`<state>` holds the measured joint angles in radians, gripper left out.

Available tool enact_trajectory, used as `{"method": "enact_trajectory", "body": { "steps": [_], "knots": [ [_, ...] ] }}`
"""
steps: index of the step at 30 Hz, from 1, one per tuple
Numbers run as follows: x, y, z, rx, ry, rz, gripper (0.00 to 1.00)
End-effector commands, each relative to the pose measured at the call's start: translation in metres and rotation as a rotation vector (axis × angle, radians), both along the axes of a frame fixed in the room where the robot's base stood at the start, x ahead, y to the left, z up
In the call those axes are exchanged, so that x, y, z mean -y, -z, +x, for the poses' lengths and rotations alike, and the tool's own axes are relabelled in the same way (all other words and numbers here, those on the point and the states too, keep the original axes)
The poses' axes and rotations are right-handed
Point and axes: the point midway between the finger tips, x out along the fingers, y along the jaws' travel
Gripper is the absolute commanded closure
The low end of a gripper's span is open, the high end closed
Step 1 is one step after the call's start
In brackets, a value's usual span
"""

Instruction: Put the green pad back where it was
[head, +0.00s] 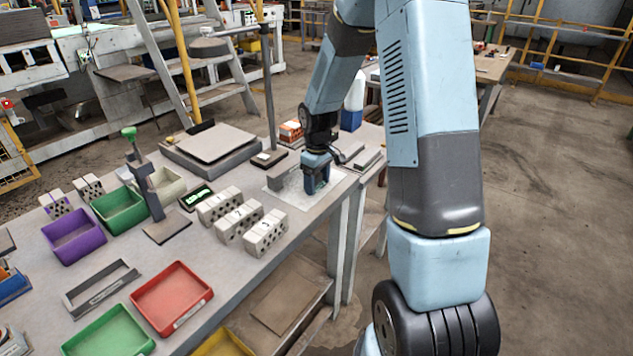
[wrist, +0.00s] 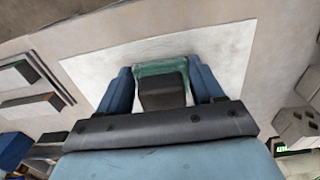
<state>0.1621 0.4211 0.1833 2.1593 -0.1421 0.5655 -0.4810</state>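My gripper (head: 317,184) is low over a pale square sheet (head: 283,200) at the right end of the workbench. In the wrist view its two blue fingers (wrist: 161,68) point down at the sheet (wrist: 225,52). A green pad (wrist: 158,69) fills the gap between the fingers and seems to touch both. A dark block (wrist: 162,92) hides much of the pad; I cannot tell if it is part of my gripper. I cannot tell if the pad rests on the sheet or is just above it. In the head view the gripper hides the pad.
Several pale hollow bricks (head: 240,219) stand left of the sheet, by a green-lit display (head: 197,195). A green-topped stand (head: 152,190), purple bin (head: 73,236), green bin (head: 120,210) and red tray (head: 172,298) are further left. A flat-topped scale (head: 211,143) is behind.

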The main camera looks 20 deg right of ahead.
Motion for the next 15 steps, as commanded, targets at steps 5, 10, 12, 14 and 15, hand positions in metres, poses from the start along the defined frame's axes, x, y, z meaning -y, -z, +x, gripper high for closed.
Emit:
{"method": "enact_trajectory", "body": {
  "steps": [5,10,12,14,15],
  "knots": [
    [-0.0023,0.0053,-0.0042,-0.013,-0.001,0.002,0.12],
    [-0.0036,0.0065,-0.0057,-0.016,-0.002,0.004,0.12],
    [-0.0039,0.0069,-0.0062,-0.017,-0.003,0.004,0.12],
    [-0.0042,0.007,-0.0063,-0.019,-0.003,0.004,0.12],
    [-0.0045,0.007,-0.0063,-0.019,-0.004,0.004,0.12]
  ]
}}
